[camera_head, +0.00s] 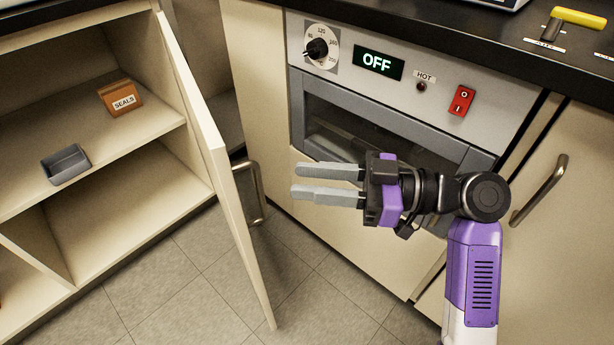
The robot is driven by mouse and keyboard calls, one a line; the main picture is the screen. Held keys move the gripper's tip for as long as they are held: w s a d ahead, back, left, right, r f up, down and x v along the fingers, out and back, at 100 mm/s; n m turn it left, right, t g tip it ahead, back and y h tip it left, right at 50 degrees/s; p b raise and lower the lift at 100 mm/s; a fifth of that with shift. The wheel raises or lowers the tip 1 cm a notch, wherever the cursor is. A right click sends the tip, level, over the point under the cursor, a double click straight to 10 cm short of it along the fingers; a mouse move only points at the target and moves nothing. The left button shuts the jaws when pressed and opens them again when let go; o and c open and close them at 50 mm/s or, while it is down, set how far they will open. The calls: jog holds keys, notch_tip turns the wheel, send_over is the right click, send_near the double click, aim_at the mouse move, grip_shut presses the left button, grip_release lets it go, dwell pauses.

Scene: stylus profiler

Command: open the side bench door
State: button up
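The side bench door (215,150) is a cream panel at the left, swung well out from its cabinet, so the shelves inside show. I see it nearly edge-on. Its metal bar handle (259,192) is on the right-hand face of the door. My gripper (296,181) points left in front of the oven unit, with its two grey fingers apart and nothing between them. The fingertips are to the right of the handle in the picture and appear apart from it.
The open cabinet holds a SEALS box (122,100) and a small grey tray (66,164). An oven (375,120) with an OFF display and red switch stands behind my gripper. Another door handle (540,190) is at right. The tiled floor (165,290) is clear.

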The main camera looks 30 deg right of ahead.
grip_shut()
jog(key=w+a+f+m+h+p, duration=0.1)
jog(key=w+f+m+h, duration=0.15)
jog(key=f, duration=0.45)
jog(key=w+a+f+m+h+p, duration=0.1)
jog(key=a+f+m+h, duration=0.1)
jog(key=f+m+h, duration=0.3)
jog(key=s+a+f+n+g+h+p, duration=0.1)
jog(key=s+a+f+n+h+p, duration=0.15)
jog(key=f, duration=0.35)
jog(key=s+a+f+n+g+h+p, duration=0.1)
jog(key=s+a+f+n+h, duration=0.2)
jog(key=f, duration=0.4)
jog(key=s+a+r+n+t+h+p, duration=0.1)
jog(key=a+r+n+t+h+p, duration=0.2)
jog(key=r, duration=0.4)
jog(key=s+a+r+n+t+h+p, duration=0.1)
jog(key=a+r+t+p, duration=0.1)
jog(key=a+r, duration=0.5)
jog(key=s+a+r+n+t+h+p, duration=0.1)
jog(key=a+r+n+t+h+p, duration=0.15)
jog(key=r, duration=0.55)
jog(key=w+d+b, duration=0.2)
jog(key=w+d, duration=0.4)
jog(key=w, duration=0.3)
jog(key=shift+d+r, duration=0.15)
jog(key=shift+r, duration=0.1)
